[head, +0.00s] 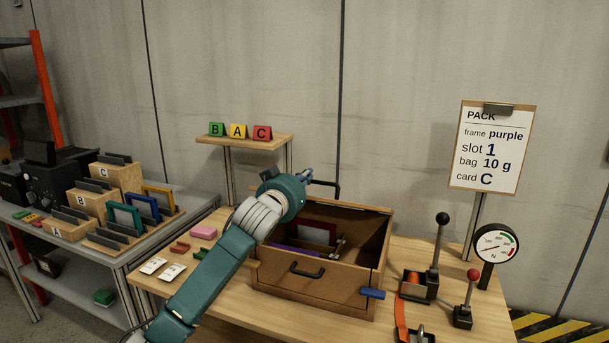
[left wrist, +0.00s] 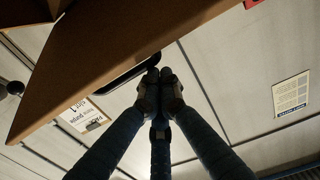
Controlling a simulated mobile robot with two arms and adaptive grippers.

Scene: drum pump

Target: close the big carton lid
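The big carton (head: 335,292) is a brown box on the wooden table, with a black handle on its front. Its lid (head: 372,208) stands raised at the back, and the box is open. In the left wrist view the lid (left wrist: 95,55) crosses the upper left as a brown panel. A black lid handle (head: 326,183) juts from the lid's far side; it also shows in the left wrist view (left wrist: 126,75). My left gripper (head: 306,175) is at the handle's left end, its fingers (left wrist: 158,76) closed together on it. My right gripper is not in view.
Inside the carton are a red-framed piece (head: 318,231) and a purple piece (head: 288,248). A blue tab (head: 373,293) is at its front right corner. Levers (head: 436,255) and a gauge (head: 496,244) stand to the right. A shelf with lettered blocks (head: 239,131) is behind.

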